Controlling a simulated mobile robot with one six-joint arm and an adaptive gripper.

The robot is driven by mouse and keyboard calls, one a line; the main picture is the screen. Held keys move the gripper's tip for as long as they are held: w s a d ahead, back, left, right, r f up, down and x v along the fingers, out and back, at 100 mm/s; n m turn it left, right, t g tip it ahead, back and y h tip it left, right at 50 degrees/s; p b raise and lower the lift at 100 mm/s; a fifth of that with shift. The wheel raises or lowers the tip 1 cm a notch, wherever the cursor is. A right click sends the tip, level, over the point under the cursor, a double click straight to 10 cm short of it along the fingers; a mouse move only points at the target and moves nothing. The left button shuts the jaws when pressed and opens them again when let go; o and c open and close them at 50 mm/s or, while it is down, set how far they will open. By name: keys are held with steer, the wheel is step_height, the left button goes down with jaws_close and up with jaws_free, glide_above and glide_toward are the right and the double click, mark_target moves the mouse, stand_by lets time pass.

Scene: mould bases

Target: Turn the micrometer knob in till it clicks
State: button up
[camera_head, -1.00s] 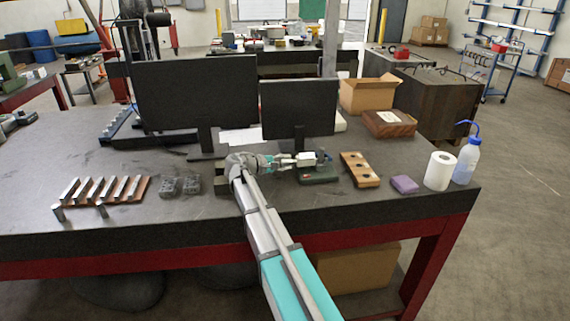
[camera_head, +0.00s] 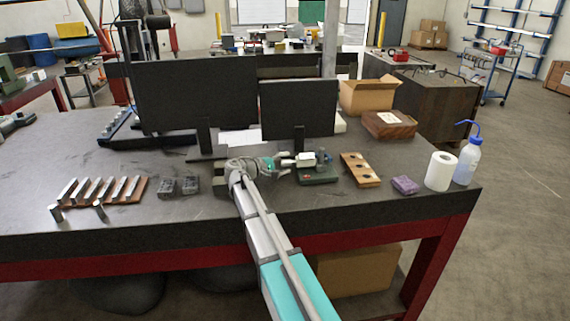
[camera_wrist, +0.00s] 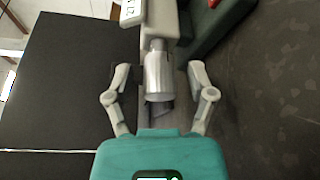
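The micrometer (camera_head: 305,159) lies horizontally on its dark green stand (camera_head: 318,175) near the middle of the bench. In the wrist view its silver knob (camera_wrist: 158,76) points down the picture toward my palm, with a narrower dark end below it. A pale frame part with a small digit display (camera_wrist: 132,10) shows at the top. My gripper (camera_wrist: 158,70) is open, with one finger on each side of the knob and a visible gap on both sides. In the head view my gripper (camera_head: 284,166) is at the micrometer's left end, and its fingers are small and partly hidden.
Two dark upright panels (camera_head: 298,108) stand just behind. A wooden block with holes (camera_head: 360,169), a purple block (camera_head: 405,185), a paper roll (camera_head: 440,171) and a wash bottle (camera_head: 467,160) are to the right. Metal bars on a wooden rack (camera_head: 105,189) lie left.

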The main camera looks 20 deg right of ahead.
steer(key=shift+n+p, duration=0.3)
